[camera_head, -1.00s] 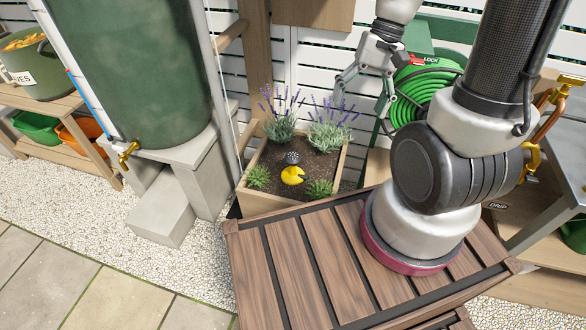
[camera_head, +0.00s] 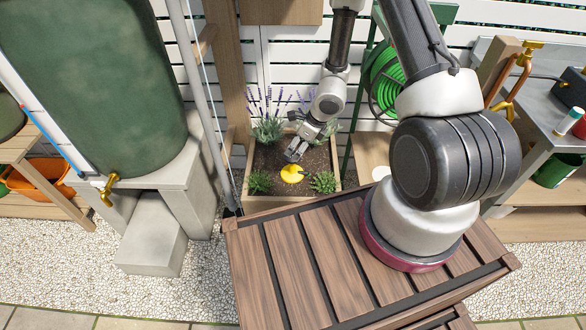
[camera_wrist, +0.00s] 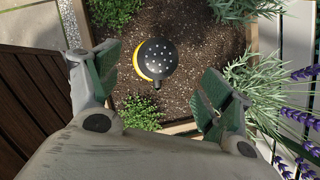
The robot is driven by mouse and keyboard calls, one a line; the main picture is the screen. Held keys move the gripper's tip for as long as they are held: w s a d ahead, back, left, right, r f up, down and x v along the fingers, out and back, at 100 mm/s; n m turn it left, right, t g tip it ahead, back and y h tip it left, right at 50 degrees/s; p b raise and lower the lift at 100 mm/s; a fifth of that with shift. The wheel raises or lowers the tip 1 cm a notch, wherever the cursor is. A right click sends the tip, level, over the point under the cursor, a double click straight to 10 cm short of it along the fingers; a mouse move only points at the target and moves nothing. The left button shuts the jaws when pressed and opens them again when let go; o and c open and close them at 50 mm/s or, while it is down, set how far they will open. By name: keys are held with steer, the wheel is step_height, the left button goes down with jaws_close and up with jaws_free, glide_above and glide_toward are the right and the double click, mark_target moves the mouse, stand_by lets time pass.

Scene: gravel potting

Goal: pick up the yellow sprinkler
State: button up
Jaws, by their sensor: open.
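The yellow sprinkler (camera_head: 291,173) sits on the dark soil inside a wooden planter box. In the wrist view the sprinkler (camera_wrist: 155,60) shows a round black head with light holes and a yellow edge at its left.
The planter (camera_head: 246,200) also holds lavender (camera_head: 267,128) at the back and small green plants (camera_head: 323,181) near its front corners. A dark slatted deck (camera_head: 290,265) lies in front. A large green barrel (camera_head: 100,80) stands left on grey blocks.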

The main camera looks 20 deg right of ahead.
steer(key=x, duration=0.7)
steer(key=shift+s+f, duration=0.15)
steer(key=shift+s, duration=0.05)
steer(key=c, duration=1.8)
